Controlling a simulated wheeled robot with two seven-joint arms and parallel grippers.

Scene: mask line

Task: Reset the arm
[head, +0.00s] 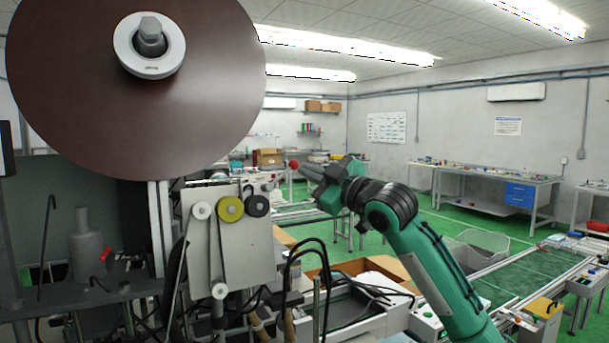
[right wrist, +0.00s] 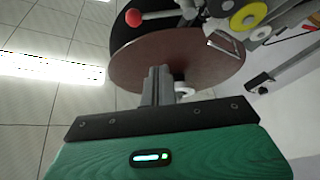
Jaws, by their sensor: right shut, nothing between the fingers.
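My right arm comes in from the lower right in the head view. Its right gripper (head: 305,170) is raised, points left and is shut and empty. In the right wrist view the gripper's two grey fingers (right wrist: 157,72) are together, with the brown disc behind them. My left gripper is in neither view.
A large brown reel disc (head: 70,90) fills the upper left on the mask machine, and shows in the right wrist view (right wrist: 205,62). A red knob (head: 294,164) appears close by the fingertips; the gap is unclear. Black cables (head: 325,262) loop below. Workbenches (head: 482,174) stand far right.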

